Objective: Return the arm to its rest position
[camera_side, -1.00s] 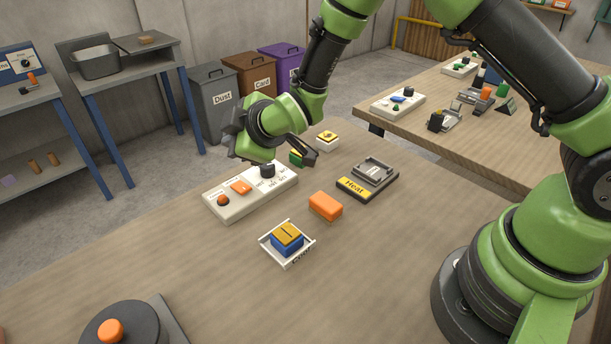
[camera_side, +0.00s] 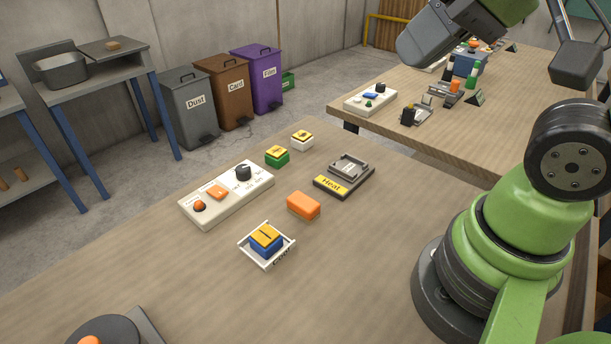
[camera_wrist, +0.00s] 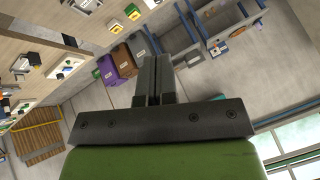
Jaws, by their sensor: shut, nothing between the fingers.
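My gripper (camera_wrist: 155,82) shows in the wrist view with its two fingers shut together, nothing between them. It is raised above the workbench and tilted, so the room looks sideways there. In the side view my arm is folded up at the upper right, and the fingertips are out of frame. On the workbench (camera_side: 340,265), a blue block with a yellow top (camera_side: 265,238) sits in a white tray (camera_side: 285,259). An orange block (camera_side: 303,206) lies bare beside the dark Heat plate (camera_side: 331,186).
A white control panel (camera_side: 228,201) with a knob lies at the left. A green block (camera_side: 277,157) and a white block (camera_side: 302,144), both yellow-topped, stand behind it. A second bench (camera_side: 420,125) with several devices is at the back right. Dust, Cast and Film bins (camera_side: 190,105) line the wall.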

